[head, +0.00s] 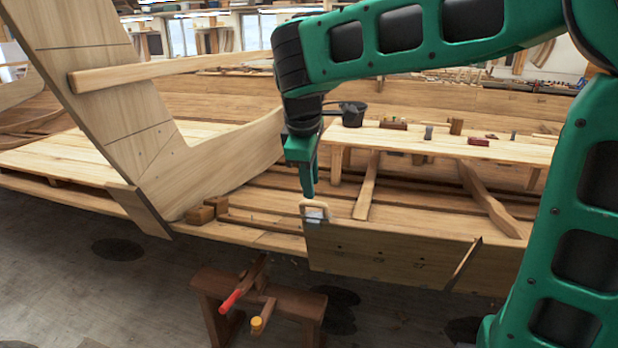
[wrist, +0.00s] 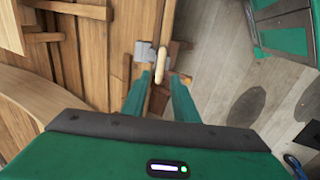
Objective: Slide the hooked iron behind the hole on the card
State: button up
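A grey metal piece with a pale wooden handle, which looks like the hooked iron (head: 315,214), sits at the top edge of the hull plank (head: 370,252), near its left end. In the wrist view its grey metal (wrist: 145,51) lies across the plank edge and its handle (wrist: 160,66) points up toward me. My gripper (head: 309,194) is just above the handle, pointing down. In the wrist view my gripper (wrist: 159,78) is open, with a finger on each side of the handle and gaps visible. Small dark marks show on the plank's outer face; I cannot make out a card or hole clearly.
A wooden trestle (head: 212,290) with red and yellow handled tools stands on the floor below the plank. A bench (head: 480,148) inside the hull holds a dark bucket (head: 353,113) and small tools. The large stem boards (head: 90,80) rise at left.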

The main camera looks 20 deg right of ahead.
aim_at(313, 202)
jog(key=shift+x, duration=3.75)
grip_shut()
jog(key=shift+r, duration=0.1)
